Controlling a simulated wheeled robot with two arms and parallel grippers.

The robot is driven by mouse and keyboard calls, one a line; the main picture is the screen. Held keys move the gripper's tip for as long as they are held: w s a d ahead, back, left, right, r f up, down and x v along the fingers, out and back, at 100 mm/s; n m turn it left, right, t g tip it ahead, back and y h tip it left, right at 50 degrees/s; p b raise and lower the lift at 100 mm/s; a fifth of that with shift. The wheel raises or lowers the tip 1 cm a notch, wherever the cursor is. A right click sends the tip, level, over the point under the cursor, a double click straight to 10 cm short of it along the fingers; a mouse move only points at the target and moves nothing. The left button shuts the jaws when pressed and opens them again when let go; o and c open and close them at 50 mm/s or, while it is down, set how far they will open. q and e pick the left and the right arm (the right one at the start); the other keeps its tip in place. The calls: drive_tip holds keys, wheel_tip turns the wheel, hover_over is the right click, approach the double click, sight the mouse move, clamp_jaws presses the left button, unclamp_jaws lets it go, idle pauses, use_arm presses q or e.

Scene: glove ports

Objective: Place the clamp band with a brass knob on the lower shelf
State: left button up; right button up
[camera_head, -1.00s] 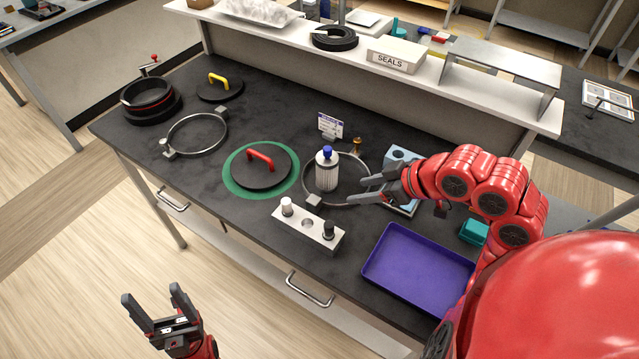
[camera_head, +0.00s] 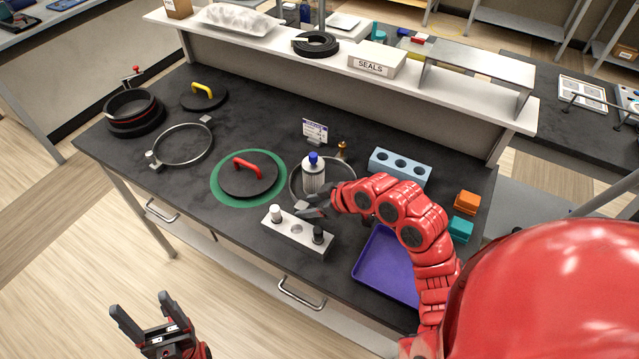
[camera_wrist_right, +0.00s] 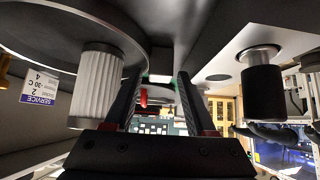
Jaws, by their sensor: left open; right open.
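The clamp band with a brass knob (camera_head: 342,150) is a grey ring (camera_head: 350,169) lying on the dark bench around a white ribbed bottle with a blue cap (camera_head: 313,174). Its knob stands at the far side; my right gripper partly covers its near side. My right gripper (camera_head: 305,205) is open, low beside the band's near side, between the bottle and the silver block. In the right wrist view its fingers (camera_wrist_right: 160,100) are apart, with no band visible between them. My left gripper (camera_head: 142,312) is open and empty, in front of the bench. A pale lower shelf (camera_head: 345,326) shows under the bench.
A second ring clamp (camera_head: 183,146) with a pale knob lies left. A black lid with red handle (camera_head: 250,178) sits on a green disc. The silver block with posts (camera_head: 297,233), purple tray (camera_head: 385,270) and blue holed block (camera_head: 400,166) crowd my right arm.

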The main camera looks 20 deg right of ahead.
drive_tip(key=shift+x, duration=0.85)
drive_tip(key=shift+c, duration=0.2)
clamp_jaws()
drive_tip(key=shift+r, duration=0.2)
